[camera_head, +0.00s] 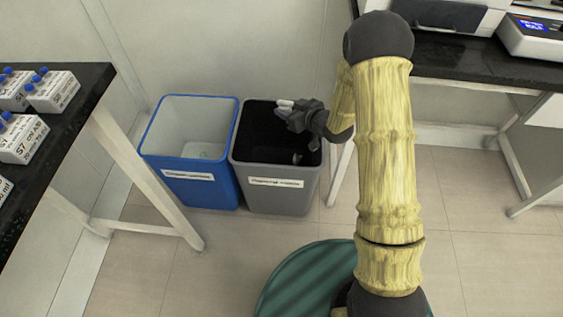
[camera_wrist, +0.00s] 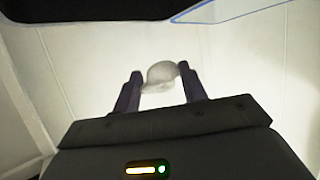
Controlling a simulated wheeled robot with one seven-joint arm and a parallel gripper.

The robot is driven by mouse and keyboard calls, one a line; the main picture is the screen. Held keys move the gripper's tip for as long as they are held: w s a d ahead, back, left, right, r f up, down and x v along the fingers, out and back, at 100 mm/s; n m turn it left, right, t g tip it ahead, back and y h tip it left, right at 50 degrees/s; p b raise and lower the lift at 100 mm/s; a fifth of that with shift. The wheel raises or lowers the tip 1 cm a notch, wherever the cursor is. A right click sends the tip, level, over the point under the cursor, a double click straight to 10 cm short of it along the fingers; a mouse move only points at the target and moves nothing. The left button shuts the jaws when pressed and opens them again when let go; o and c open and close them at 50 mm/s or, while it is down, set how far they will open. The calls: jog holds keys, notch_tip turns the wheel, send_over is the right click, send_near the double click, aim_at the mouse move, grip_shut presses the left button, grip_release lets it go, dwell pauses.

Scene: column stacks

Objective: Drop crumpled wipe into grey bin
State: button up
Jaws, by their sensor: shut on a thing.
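The grey bin (camera_head: 276,190) stands on the floor, with a dark inside and a white label on its front. My gripper (camera_head: 284,106) is over the bin's opening in the head view. In the wrist view my gripper (camera_wrist: 163,83) is shut on the crumpled wipe (camera_wrist: 162,74), a small whitish lump between the two fingertips.
A blue bin (camera_head: 190,187) with something pale inside stands directly left of the grey bin. A dark table (camera_head: 75,118) with labelled boxes is at left. A dark bench (camera_head: 465,65) with instruments is at back right. Open floor lies in front of the bins.

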notch_tip(320, 180, down, 5)
jog(key=b, duration=0.3)
jog(key=shift+f+b, duration=0.15)
jog(key=shift+b, duration=0.2)
jog(key=o, duration=1)
jog(key=shift+o, duration=0.2)
jog(key=p+v, duration=0.5)
jog(key=v, duration=1.2)
jog(key=shift+d, duration=0.2)
